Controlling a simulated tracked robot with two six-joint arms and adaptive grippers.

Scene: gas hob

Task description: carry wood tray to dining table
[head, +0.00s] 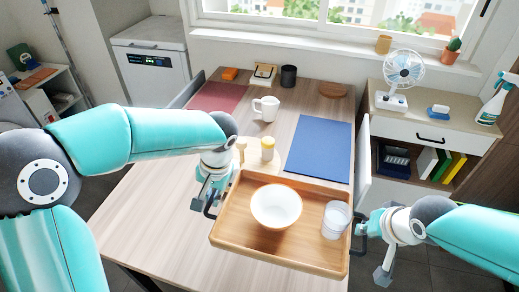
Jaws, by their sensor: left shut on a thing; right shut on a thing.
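The wood tray (279,246) is in the lower middle of the head view, in front of and over the near part of the dining table (165,215). It carries a white bowl (276,207) and a clear glass (336,220). My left gripper (211,200) is shut on the dark handle at the tray's left end. My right gripper (364,232) is shut on the handle at its right end. The tray looks roughly level. I cannot tell whether its underside touches the table.
On the table are a red placemat (217,96), a blue placemat (319,150), a white mug (266,108), a yellow-topped shaker (267,148) and a dark cup (288,76). A cabinet with a fan (403,72) stands at the right. The table's near left is bare.

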